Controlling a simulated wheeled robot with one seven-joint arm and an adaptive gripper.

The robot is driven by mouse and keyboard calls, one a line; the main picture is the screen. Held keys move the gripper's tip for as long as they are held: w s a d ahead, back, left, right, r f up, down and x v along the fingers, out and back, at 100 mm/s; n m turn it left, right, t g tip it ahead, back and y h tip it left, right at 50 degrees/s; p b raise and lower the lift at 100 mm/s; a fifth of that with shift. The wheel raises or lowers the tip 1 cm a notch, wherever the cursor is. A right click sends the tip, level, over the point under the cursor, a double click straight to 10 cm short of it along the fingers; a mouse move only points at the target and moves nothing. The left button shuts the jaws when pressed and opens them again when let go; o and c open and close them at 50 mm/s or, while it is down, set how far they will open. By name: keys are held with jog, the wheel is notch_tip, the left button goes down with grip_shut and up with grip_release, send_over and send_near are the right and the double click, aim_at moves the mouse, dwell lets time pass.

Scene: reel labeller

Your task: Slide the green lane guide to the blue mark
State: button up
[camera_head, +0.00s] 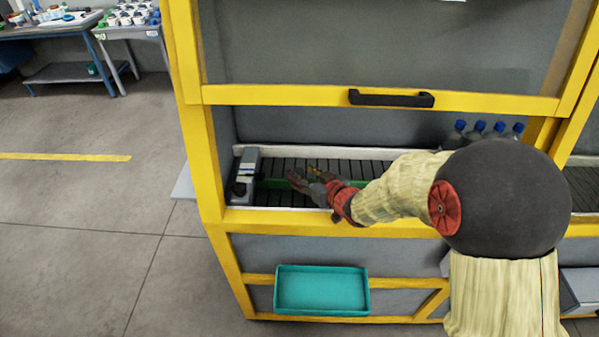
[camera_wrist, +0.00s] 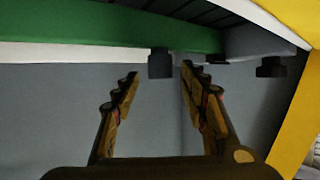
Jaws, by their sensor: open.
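The green lane guide (camera_head: 273,184) lies along the dark slatted conveyor inside the yellow-framed machine, partly hidden by my gripper and arm. In the wrist view it is a long green bar (camera_wrist: 110,32) across the top, with a dark block or knob (camera_wrist: 160,66) below its edge. My gripper (camera_head: 303,178) is open and empty at the guide in the head view. In the wrist view its fingertips (camera_wrist: 159,70) are on either side of the dark block; I cannot tell whether they touch it. I cannot make out the blue mark in either view.
A grey unit with a black knob (camera_head: 246,172) stands at the conveyor's left end. Several blue-capped bottles (camera_head: 478,130) stand at the right. A raised yellow-framed door with a black handle (camera_head: 391,99) is above. A teal tray (camera_head: 321,291) is below the opening.

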aim_at(300, 172)
jog(key=shift+x, duration=1.6)
jog(key=shift+c, duration=0.6)
grip_shut()
